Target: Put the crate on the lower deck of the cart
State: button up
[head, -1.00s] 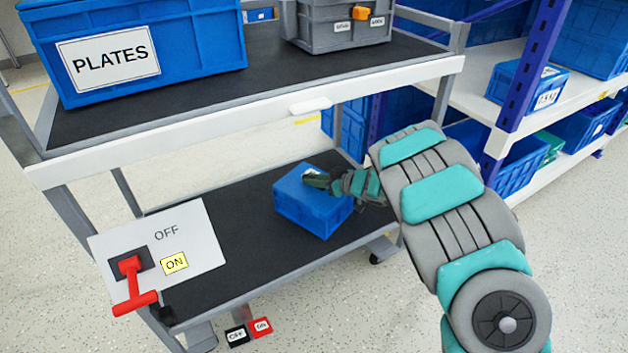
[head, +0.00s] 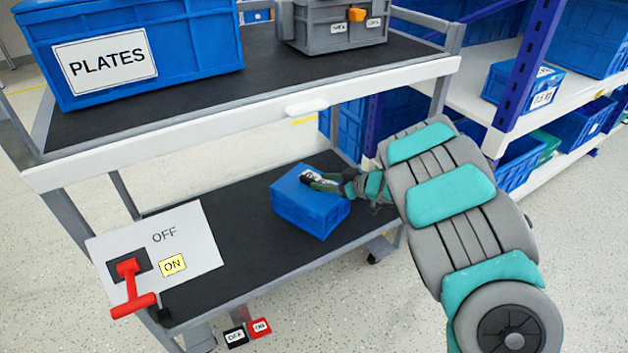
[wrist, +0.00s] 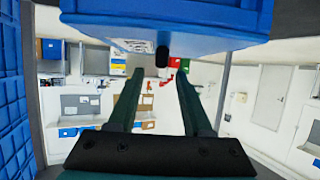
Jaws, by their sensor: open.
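A small blue crate (head: 308,212) sits on the dark lower deck (head: 236,235) of the cart, toward its right end. My gripper (head: 312,180) is at the crate's upper right edge in the head view and partly covers its top. In the wrist view, two dark green fingers (wrist: 158,85) stand apart with nothing between them. A blue crate wall (wrist: 165,28) fills the top of that view, just past the fingertips. I cannot tell whether the fingers touch the crate.
The upper deck (head: 250,85) holds a blue PLATES crate (head: 130,90) and a grey crate (head: 335,38). A panel (head: 190,225) with a red switch handle (head: 130,285) is at the left. Shelves (head: 470,75) with blue bins stand at the right. The lower deck's middle is clear.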

jog(key=v, duration=0.7)
dwell(1.2)
